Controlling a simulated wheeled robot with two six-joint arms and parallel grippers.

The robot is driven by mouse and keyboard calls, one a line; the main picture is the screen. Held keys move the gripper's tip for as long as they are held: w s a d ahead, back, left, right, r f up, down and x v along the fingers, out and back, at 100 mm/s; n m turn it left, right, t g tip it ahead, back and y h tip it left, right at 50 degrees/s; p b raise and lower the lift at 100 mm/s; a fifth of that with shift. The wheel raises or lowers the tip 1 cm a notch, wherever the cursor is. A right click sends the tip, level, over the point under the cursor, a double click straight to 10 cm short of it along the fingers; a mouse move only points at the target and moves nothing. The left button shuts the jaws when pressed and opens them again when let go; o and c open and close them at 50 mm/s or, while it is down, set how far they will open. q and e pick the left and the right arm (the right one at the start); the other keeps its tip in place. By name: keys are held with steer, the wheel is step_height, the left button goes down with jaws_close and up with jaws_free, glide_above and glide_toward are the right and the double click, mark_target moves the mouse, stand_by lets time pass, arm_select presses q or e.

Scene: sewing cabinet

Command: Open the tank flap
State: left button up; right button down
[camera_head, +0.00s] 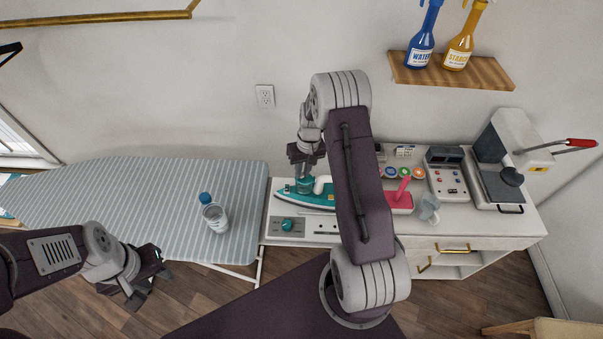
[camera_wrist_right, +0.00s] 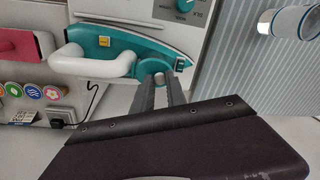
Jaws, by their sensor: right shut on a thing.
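A teal and white iron (camera_head: 285,196) lies on its plate on the white cabinet; it also shows in the wrist view (camera_wrist_right: 115,68). My right gripper (camera_head: 305,172) reaches down to the iron's front part. In the wrist view its two fingers (camera_wrist_right: 167,80) are close together at a small rounded teal piece, which looks like the tank flap (camera_wrist_right: 152,67). They are shut on it and hide part of it; how far the flap is raised I cannot tell. My left gripper (camera_head: 135,285) hangs empty in front of the ironing board, its finger gap unclear.
A clear bottle with a blue cap (camera_head: 215,217) stands on the striped ironing board (camera_head: 150,195). A control panel with a teal knob (camera_head: 286,225) is just in front of the iron. A pink object (camera_head: 400,198), a small jug (camera_head: 429,208) and a heat press (camera_head: 500,180) stand to the right.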

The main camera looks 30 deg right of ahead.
mark_target(323, 177)
steer(key=s+d+t+y+b, duration=0.1)
steer(key=t+y+b, duration=0.1)
steer(key=b, duration=0.4)
steer(key=s+d+t+y+b, duration=0.1)
steer(key=d+y+b, duration=0.1)
steer(key=y+b, duration=0.2)
steer(key=s+d+t+y+b, duration=0.1)
steer(key=t+y+b, duration=0.1)
steer(key=b, duration=0.5)
steer(key=shift+d+r+t+y+b, duration=0.25)
steer(key=shift+d+t+y+b, duration=0.05)
steer(key=shift+d+y+b, duration=0.1)
steer(key=shift+s+d+t+y+b, duration=0.2)
steer(key=shift+d+t+y+b, duration=0.15)
steer(key=shift+y+b, duration=0.4)
steer(key=shift+s+d+t+y+b, duration=0.2)
steer(key=shift+t+y+b, duration=0.3)
steer(key=shift+b, duration=0.3)
steer(key=shift+r, duration=0.1)
steer(key=c, duration=1.3)
jaws_free()
steer(key=shift+c, duration=0.2)
